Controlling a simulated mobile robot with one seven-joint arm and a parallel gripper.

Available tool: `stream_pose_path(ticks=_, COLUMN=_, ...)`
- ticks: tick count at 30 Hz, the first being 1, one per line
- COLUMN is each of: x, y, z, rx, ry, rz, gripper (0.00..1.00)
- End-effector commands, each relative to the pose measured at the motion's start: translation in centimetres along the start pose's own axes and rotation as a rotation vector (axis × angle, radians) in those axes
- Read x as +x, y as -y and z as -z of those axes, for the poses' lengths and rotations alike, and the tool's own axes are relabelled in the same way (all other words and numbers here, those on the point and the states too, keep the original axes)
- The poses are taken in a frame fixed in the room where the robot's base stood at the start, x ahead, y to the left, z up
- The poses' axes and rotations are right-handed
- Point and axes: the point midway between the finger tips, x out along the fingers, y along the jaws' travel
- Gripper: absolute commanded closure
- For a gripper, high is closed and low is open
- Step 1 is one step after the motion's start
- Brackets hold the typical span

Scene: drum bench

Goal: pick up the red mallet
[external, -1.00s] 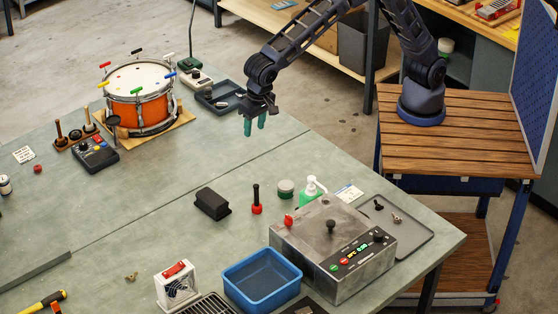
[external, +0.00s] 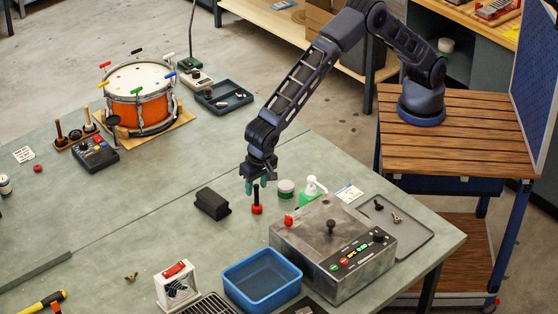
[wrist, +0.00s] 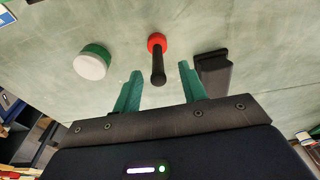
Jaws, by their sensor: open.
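The red mallet (external: 257,208) stands upright on the bench, its red head down and its black handle up. In the wrist view the mallet (wrist: 157,44) lies ahead of my fingers, with the handle end pointing into the space between them. My gripper (external: 255,186) has green fingers and points down, close above the mallet at its handle. In the wrist view my gripper (wrist: 160,85) is open, with a finger on each side of the handle. I cannot tell whether either finger touches it.
A black block (external: 212,204) lies left of the mallet. A green-and-white round tin (external: 286,188) and a pump bottle (external: 312,190) stand to its right. A metal control box (external: 333,250) and a blue bin (external: 262,279) are in front.

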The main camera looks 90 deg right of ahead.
Motion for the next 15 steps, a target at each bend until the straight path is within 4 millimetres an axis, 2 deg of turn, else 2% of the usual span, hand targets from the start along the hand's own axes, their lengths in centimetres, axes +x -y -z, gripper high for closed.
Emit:
stream_pose_path(ticks=5, x=1.0, y=-0.1, z=0.0, rx=0.0, ry=0.001, rz=0.0, gripper=0.58)
stream_pose_path(ticks=15, x=5.2, y=-0.2, z=0.0, rx=0.0, ry=0.001, rz=-0.001, gripper=0.58)
